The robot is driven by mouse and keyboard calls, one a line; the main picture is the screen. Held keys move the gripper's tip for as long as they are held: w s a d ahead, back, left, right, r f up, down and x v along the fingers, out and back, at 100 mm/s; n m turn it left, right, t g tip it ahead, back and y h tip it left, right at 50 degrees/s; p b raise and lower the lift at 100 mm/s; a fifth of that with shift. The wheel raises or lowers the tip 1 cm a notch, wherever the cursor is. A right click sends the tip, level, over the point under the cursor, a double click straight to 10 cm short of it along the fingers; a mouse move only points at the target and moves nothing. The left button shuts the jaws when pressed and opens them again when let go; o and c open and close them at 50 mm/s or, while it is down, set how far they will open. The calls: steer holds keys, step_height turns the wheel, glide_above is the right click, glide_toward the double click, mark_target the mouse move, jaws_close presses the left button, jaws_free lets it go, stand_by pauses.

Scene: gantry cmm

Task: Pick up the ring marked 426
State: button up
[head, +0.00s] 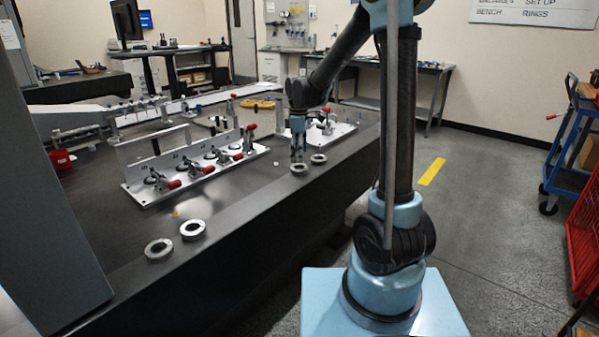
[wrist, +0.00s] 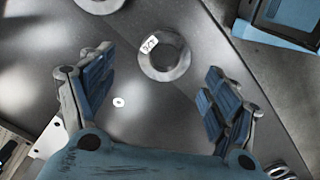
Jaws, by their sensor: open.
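In the wrist view a grey metal ring (wrist: 166,75) lies flat on the dark table, with a small white label whose number is too small to read for sure. It sits between and just beyond the fingertips of my gripper (wrist: 158,74), which is open and empty. Part of a second ring (wrist: 100,5) shows at the top edge. In the head view my gripper (head: 298,152) points down over the table's right side, close above a near ring (head: 299,173). Another ring (head: 318,162) lies just right of it. Two more rings, one (head: 159,256) left of the other (head: 193,235), lie near the front edge.
A metal fixture plate (head: 145,195) with red-handled clamps stands left of my gripper. A second clamp plate (head: 343,130) stands just behind it. A small white disc (wrist: 118,102) lies on the table by the left finger. The table's front edge (head: 240,230) runs close to the rings.

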steer(key=shift+s+f, duration=0.15)
steer(key=shift+f, duration=1.1)
steer(key=shift+s+f, duration=0.1)
steer(key=shift+f, duration=1.1)
steer(key=c, duration=1.5)
